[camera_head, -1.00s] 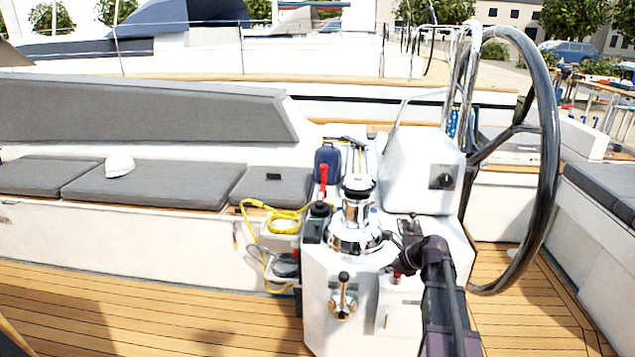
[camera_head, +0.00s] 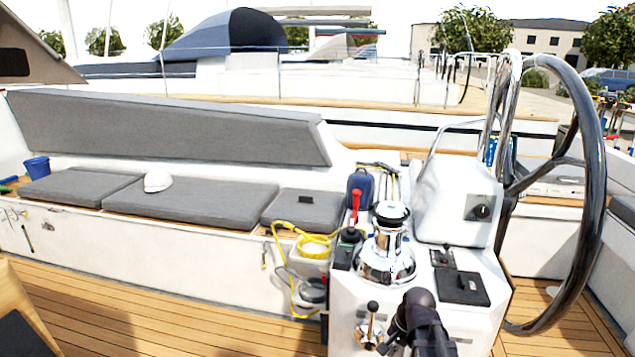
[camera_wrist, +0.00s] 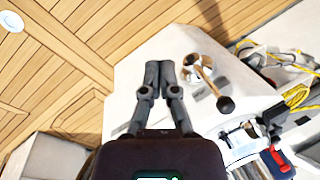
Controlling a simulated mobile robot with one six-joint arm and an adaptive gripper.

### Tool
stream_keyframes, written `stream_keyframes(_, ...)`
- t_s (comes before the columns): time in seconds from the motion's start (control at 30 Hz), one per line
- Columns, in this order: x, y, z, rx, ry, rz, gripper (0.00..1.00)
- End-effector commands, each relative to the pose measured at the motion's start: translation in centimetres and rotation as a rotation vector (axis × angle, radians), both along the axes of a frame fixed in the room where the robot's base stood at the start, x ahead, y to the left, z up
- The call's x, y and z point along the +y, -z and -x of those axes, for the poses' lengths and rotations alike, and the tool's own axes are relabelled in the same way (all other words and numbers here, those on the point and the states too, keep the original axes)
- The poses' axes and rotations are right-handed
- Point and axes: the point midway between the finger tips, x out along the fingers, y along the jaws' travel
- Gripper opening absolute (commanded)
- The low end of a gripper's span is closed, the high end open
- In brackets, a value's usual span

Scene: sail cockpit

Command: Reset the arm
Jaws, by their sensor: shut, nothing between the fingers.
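My gripper (camera_wrist: 158,72) is shut and empty in the wrist view, its two fingertips together in front of the white pedestal. In the head view my dark arm (camera_head: 420,325) reaches up from the bottom edge, in front of the pedestal (camera_head: 470,325). The fingertips are hard to make out there. A steel lever with a dark ball knob (camera_head: 372,307) is on the pedestal front, just left of my arm. The same knob (camera_wrist: 226,105) shows right of the fingers in the wrist view, apart from them.
A chrome winch (camera_head: 388,250) stands on the pedestal, with a red-handled item (camera_head: 355,205) and yellow rope (camera_head: 310,245) to its left. The steering wheel (camera_head: 590,200) rises on the right. A white cap (camera_head: 158,181) lies on the grey bench cushions. The teak floor (camera_head: 150,310) is open at left.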

Motion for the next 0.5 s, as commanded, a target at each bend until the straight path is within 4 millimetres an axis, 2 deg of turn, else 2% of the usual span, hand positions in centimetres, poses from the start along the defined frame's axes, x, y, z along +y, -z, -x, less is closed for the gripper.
stream_keyframes(0.03,0.5,0.1,1.1,-0.003,-0.082,0.033,0.0)
stream_keyframes(0.2,1.2,0.4,3.2,-0.003,-0.335,0.128,0.0)
stream_keyframes(0.5,1.7,0.6,5.6,0.011,-0.627,0.227,0.0)
